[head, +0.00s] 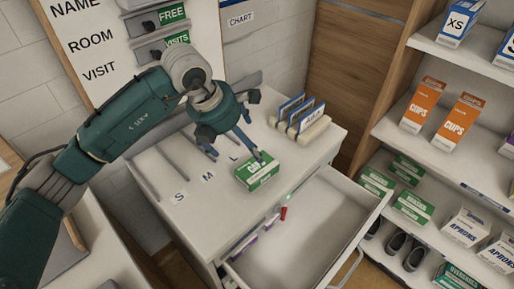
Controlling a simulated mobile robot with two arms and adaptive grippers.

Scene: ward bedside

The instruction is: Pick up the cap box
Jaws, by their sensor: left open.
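A green and white box (258,174) lies on the white cabinet top, near the edge above the open drawer. Its lettering is partly readable and seems to begin with C. My left gripper (236,156) points down with its fingers spread and holds nothing. One fingertip is at the box's upper edge in the picture; the other is to the left of the box. I cannot tell whether the fingertip touches it. My right gripper is out of view.
The drawer (318,220) stands open below, with small coloured items along its left side. A holder with upright cards (300,116) stands behind the box. Shelves at the right hold orange boxes (424,105), green boxes and apron boxes (466,226). The cabinet top (190,215) has bare room at front left.

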